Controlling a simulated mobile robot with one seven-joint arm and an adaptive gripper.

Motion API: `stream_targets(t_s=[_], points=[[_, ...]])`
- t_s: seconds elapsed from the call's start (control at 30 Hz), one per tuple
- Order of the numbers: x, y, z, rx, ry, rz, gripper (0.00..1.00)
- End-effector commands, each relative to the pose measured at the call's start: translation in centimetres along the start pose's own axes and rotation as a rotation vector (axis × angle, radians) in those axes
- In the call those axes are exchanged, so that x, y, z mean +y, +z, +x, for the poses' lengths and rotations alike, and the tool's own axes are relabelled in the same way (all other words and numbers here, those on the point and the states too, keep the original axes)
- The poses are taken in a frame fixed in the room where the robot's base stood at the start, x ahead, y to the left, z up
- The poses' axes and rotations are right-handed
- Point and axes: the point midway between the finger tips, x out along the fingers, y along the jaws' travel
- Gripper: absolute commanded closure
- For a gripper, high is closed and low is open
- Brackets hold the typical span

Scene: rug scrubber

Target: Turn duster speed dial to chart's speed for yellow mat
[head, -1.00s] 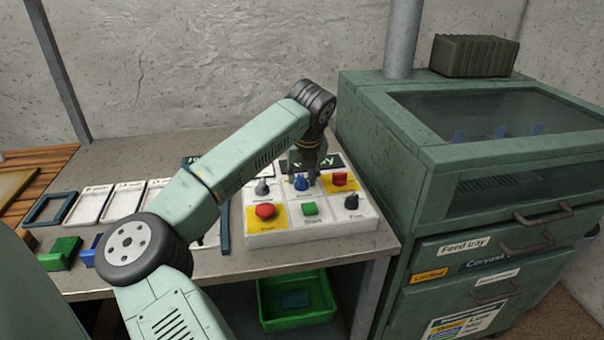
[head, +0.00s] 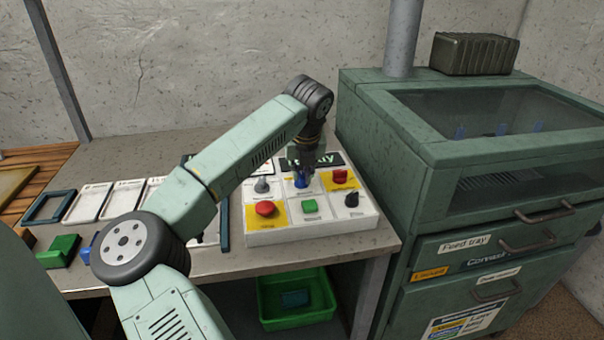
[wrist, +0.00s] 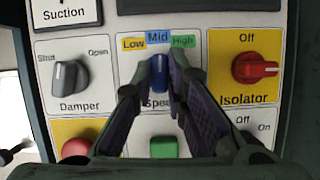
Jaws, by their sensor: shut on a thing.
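The blue speed dial (wrist: 159,72) sits in the middle of the white control panel (head: 318,237), under the labels Low, Mid and High. Its white pointer line is roughly upright, toward Mid. My gripper (wrist: 160,86) is shut on the dial, one finger on each side. In the head view the dial (head: 301,182) is partly hidden by my gripper. A small chart (head: 460,323) with yellow and blue patches is on the green cabinet's lower front, cut off below and too small to read.
The damper knob (wrist: 70,77) is left of the dial and the red isolator knob (wrist: 254,69) right. A red button (head: 266,208), green button (head: 310,206) and black knob (head: 352,200) are in the front row. The green cabinet (head: 410,150) stands close on the right.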

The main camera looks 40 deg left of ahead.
Motion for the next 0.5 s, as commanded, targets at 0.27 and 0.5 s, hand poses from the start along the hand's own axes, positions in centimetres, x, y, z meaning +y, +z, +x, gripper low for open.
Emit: stream_targets(t_s=[0.27,0.5], points=[[0.3,-0.16,0.59,0.0,-0.069,0.168,1.0],[0.32,-0.05,0.4,0.0,-0.145,0.347,1.0]])
